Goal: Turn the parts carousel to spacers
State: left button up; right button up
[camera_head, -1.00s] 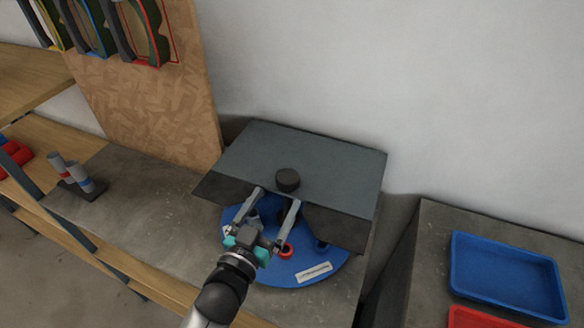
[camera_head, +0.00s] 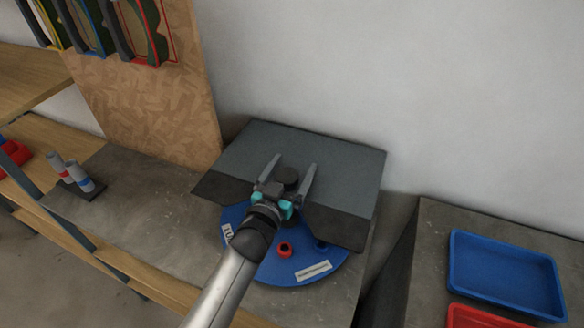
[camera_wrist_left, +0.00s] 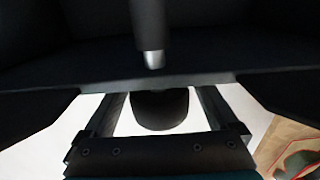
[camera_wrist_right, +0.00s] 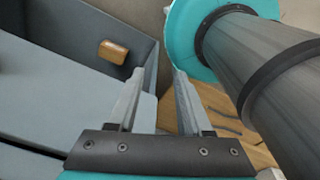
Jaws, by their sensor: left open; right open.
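The parts carousel has a blue disc (camera_head: 268,270) partly under a dark grey cover (camera_head: 340,175). A black knob (camera_head: 288,175) stands on top of the cover. My left gripper (camera_head: 292,165) is open, its two fingers on either side of the knob in the head view. The left wrist view shows a dark rounded piece (camera_wrist_left: 160,108) between the fingers; contact cannot be told. A white label (camera_head: 313,271) lies on the disc's front, another (camera_head: 228,234) at its left; their text is too small to read. My right gripper (camera_wrist_right: 158,75) is open and empty, outside the head view.
A red ring-like part (camera_head: 285,249) sits on the disc. Blue (camera_head: 470,285) and red (camera_head: 480,318) trays are at the right. A small stand with tubes (camera_head: 80,178) is at the left. The right wrist view shows a small wooden block (camera_wrist_right: 113,52) by a blue-grey wall.

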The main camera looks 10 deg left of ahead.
pick_arm(q)
jog(key=shift+c, duration=0.3)
grip_shut()
dwell(0.4)
